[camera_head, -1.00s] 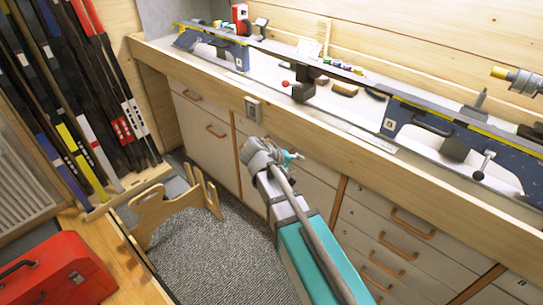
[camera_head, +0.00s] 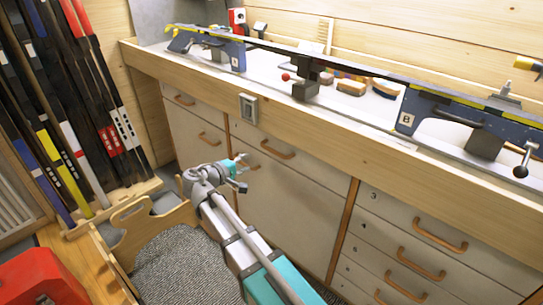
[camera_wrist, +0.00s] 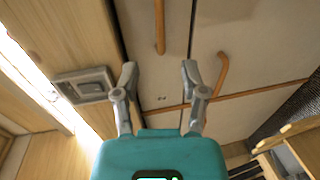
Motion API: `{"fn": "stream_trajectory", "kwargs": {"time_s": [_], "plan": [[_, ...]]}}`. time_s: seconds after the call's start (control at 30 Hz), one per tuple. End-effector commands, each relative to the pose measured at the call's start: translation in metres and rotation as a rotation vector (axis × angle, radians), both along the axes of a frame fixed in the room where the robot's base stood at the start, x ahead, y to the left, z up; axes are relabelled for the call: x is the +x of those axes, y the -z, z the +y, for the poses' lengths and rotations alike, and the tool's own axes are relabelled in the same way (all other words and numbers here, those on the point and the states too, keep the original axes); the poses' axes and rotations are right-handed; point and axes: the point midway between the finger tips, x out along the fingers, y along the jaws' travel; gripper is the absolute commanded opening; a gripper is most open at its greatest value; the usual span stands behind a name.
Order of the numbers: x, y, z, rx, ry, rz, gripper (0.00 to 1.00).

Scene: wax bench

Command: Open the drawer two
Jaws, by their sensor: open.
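The upper drawer of the middle column has an orange-brown bar handle (camera_head: 277,149), just below the bench rail. I cannot read its number; the top drawer (camera_head: 400,213) to its right carries a 3. My gripper (camera_head: 243,172) is open and empty, to the left of and lower than that handle in the head view. In the wrist view my open fingers (camera_wrist: 159,68) face the pale drawer front (camera_wrist: 160,80). A handle (camera_wrist: 160,27) stands beyond the fingertips, apart from them. A second handle (camera_wrist: 222,73) is on the panel below the drawer, right of the fingers.
A socket box (camera_head: 248,108) sits on the wooden bench rail (camera_head: 330,150). A wooden stand (camera_head: 150,220) and a red toolbox (camera_head: 40,285) are at left. Skis lean in a rack (camera_head: 85,110). The grey carpet (camera_head: 185,270) shows open floor.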

Motion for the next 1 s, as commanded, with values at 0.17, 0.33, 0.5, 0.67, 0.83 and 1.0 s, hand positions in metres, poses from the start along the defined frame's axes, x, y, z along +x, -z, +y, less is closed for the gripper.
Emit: {"fn": "stream_trajectory", "kwargs": {"time_s": [0.17, 0.33, 0.5, 0.67, 0.83, 1.0], "plan": [[-0.002, -0.001, 0.004, 0.000, -0.006, 0.000, 0.55], [-0.002, 0.000, 0.005, 0.001, -0.008, 0.000, 0.55], [0.002, 0.001, 0.002, 0.001, -0.008, 0.000, 0.55], [0.012, 0.004, -0.006, 0.001, -0.007, 0.001, 0.55], [0.029, 0.009, -0.019, 0.002, -0.007, 0.001, 0.55], [0.048, 0.014, -0.034, 0.002, -0.007, 0.001, 0.55]]}}
